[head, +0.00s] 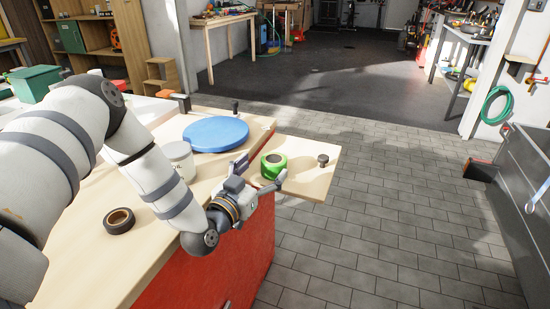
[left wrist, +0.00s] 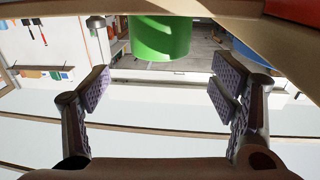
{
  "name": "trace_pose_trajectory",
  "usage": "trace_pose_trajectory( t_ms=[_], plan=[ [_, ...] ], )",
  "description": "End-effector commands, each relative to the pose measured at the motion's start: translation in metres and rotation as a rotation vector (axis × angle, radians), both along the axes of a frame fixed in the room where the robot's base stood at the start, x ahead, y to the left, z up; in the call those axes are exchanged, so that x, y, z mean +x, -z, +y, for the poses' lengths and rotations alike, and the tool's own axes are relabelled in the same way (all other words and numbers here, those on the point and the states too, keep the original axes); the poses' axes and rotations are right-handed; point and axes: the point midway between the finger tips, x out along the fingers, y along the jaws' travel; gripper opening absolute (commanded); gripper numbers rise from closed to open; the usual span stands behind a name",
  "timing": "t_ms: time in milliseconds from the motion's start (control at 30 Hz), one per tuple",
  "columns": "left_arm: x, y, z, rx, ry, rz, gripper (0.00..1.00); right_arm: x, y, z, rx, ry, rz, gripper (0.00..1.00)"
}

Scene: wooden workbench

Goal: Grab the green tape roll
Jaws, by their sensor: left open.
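The green tape roll (head: 274,164) lies on the wooden board at the right end of the workbench. My left gripper (head: 260,172) is open, with its fingers pointing at the roll from the near side. In the left wrist view the roll (left wrist: 160,36) shows at the top, sideways between the two open fingers (left wrist: 160,88) and a little beyond their tips. Nothing is between the pads. I cannot tell the exact gap to the roll. My right gripper is not in view.
A blue round disc (head: 216,133) and a whitish tub (head: 180,160) stand on the bench (head: 150,250) left of the roll. A dark tape roll (head: 119,221) lies nearer. A small dark piece (head: 323,160) sits right of the green roll, near the board's edge.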

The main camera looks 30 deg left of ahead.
Motion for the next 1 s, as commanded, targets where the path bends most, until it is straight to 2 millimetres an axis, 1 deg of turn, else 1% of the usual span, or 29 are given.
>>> trace_pose_trajectory(
  t_ms=[233,333,433,600,633,667,700,767,800,833,867,1000],
  plan=[
    [0.043,0.013,0.010,0.000,-0.002,0.005,0.79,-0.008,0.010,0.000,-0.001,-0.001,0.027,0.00],
    [0.059,0.012,0.011,0.001,0.001,0.004,0.79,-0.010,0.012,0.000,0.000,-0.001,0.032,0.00],
    [0.066,0.010,0.012,-0.001,0.001,0.005,0.79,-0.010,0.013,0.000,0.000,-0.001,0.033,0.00],
    [0.067,0.009,0.012,-0.001,0.001,0.004,0.79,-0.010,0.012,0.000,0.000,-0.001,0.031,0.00],
    [0.067,0.009,0.012,-0.001,0.001,0.004,0.74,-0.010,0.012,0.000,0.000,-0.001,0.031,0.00],
    [0.067,0.009,0.012,-0.002,0.001,0.005,0.68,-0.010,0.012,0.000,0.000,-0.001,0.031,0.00],
    [0.066,0.009,0.012,-0.002,0.001,0.005,0.58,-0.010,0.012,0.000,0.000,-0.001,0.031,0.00],
    [0.066,0.009,0.012,-0.002,0.001,0.005,0.45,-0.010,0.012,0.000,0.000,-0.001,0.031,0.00],
    [0.066,0.010,0.012,-0.002,0.001,0.005,0.36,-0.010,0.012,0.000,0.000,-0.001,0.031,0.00],
    [0.066,0.010,0.012,-0.002,0.001,0.005,0.29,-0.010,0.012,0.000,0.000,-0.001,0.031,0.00],
    [0.066,0.010,0.012,-0.002,0.001,0.005,0.24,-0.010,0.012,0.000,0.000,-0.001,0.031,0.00],
    [0.066,0.009,0.012,-0.003,0.001,0.005,0.24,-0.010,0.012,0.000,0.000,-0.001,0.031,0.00]
  ],
)
